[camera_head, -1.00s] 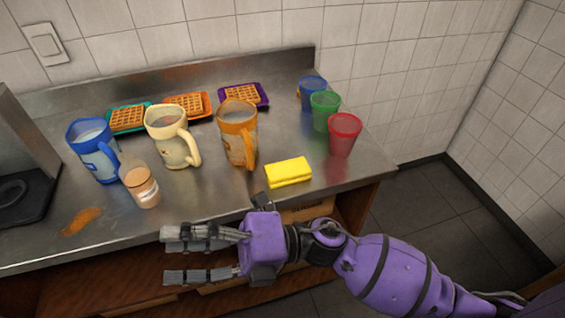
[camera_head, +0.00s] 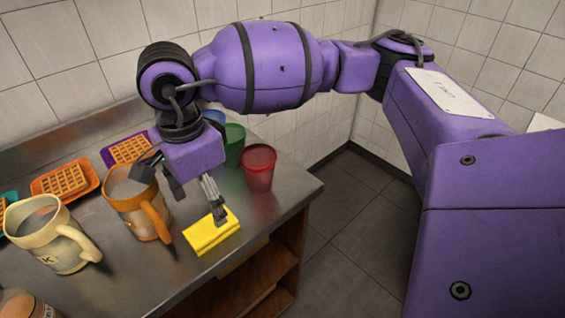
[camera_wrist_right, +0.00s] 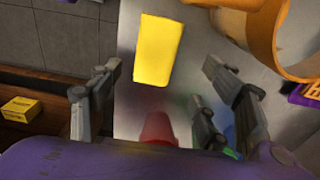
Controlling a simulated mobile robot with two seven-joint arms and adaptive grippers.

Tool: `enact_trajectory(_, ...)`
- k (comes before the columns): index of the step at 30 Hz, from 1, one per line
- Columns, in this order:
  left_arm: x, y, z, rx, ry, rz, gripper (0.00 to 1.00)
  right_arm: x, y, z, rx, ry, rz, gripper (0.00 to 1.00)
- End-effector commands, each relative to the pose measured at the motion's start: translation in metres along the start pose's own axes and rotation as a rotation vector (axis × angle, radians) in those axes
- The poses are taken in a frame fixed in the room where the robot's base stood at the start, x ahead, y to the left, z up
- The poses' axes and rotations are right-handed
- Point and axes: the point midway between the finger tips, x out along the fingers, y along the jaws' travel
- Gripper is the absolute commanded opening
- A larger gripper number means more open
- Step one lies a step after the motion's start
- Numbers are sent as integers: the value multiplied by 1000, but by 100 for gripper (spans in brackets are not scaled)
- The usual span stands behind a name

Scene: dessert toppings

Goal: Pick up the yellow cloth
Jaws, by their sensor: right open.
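The yellow cloth (camera_head: 205,238), a folded rectangular pad, lies flat on the metal counter near its front edge. My right gripper (camera_head: 200,203) points down above the counter at the cloth. It is open and empty, and one fingertip overlaps the cloth's far edge in the head view. In the right wrist view the cloth (camera_wrist_right: 158,48) lies ahead between the two spread fingers (camera_wrist_right: 163,68), with a gap on both sides. Whether a finger touches it I cannot tell. My left gripper is not in view.
An orange mug (camera_head: 128,207) stands just left of the cloth, and a cream mug (camera_head: 45,245) is farther left. Red (camera_head: 258,168), green (camera_head: 234,147) and blue cups stand behind it to the right. Waffles on an orange tray (camera_head: 65,181) and a purple tray (camera_head: 129,149) sit at the back.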

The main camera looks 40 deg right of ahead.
Motion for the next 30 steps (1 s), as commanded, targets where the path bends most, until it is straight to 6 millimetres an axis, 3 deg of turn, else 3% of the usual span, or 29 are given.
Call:
enact_trajectory(5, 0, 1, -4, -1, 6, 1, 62, 26, 2, 2, 1, -1, 14, 70)
enact_trajectory(12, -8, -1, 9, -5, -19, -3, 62, 60, 0, 6, 2, -3, 15, 70)
enact_trajectory(21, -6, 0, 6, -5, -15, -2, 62, 68, 0, 6, 2, -4, 14, 70)
enact_trajectory(30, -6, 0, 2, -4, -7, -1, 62, 66, -1, 6, 2, -5, 12, 34)
